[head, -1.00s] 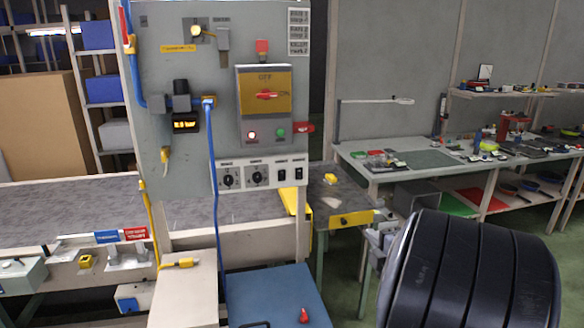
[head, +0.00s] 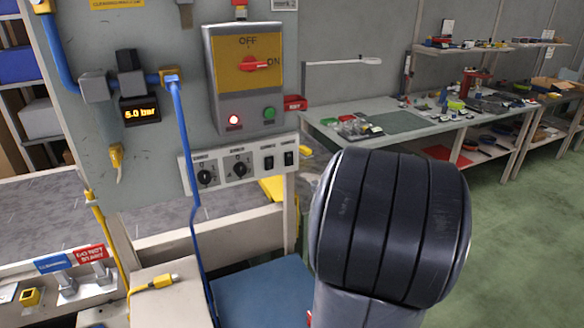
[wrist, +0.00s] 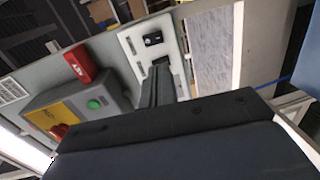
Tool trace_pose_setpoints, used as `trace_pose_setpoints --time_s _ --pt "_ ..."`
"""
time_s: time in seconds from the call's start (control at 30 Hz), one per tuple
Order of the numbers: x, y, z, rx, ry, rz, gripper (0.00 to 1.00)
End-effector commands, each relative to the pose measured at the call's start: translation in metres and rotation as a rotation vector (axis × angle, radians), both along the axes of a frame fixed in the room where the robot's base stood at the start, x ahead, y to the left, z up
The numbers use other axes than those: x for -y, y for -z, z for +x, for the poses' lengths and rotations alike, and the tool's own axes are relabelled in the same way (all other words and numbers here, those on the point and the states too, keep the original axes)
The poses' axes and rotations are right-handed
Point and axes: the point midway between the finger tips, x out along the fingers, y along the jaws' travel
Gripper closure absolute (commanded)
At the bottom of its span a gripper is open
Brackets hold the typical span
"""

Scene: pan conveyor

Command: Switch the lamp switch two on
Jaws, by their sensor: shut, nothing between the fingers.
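A white switch panel (head: 220,172) holds two round knobs and, at its right end, two black rocker switches. The right-hand rocker (head: 289,158) is the likely lamp switch two; the labels are too small to read. In the wrist view this rocker (wrist: 153,39) shows near the end of the panel (wrist: 128,45). My gripper (wrist: 161,70) is shut and empty, its tips over or just before the panel by the other rocker, which they partly hide. I cannot tell whether they touch. In the head view my dark arm hides the gripper.
Above the panel is a grey box (head: 221,95) with a red handle at ON, a lit red light and a green button (head: 269,113). A red block (head: 295,103) sits beside it. A workbench (head: 400,135) stands behind right.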

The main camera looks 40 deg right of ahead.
Motion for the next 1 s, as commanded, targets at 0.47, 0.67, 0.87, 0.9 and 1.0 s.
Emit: trace_pose_setpoints --time_s 0.47,0.67,0.87,0.9,1.0 --pt "0.009 0.004 0.041 0.0 -0.005 0.003 1.0" --pt "0.018 0.009 0.079 -0.001 -0.004 0.003 1.0" --pt "0.026 0.013 0.111 -0.001 -0.002 0.003 1.0" --pt "0.027 0.013 0.116 -0.002 -0.002 0.002 1.0" --pt "0.03 0.015 0.126 -0.001 -0.001 0.0 1.0"
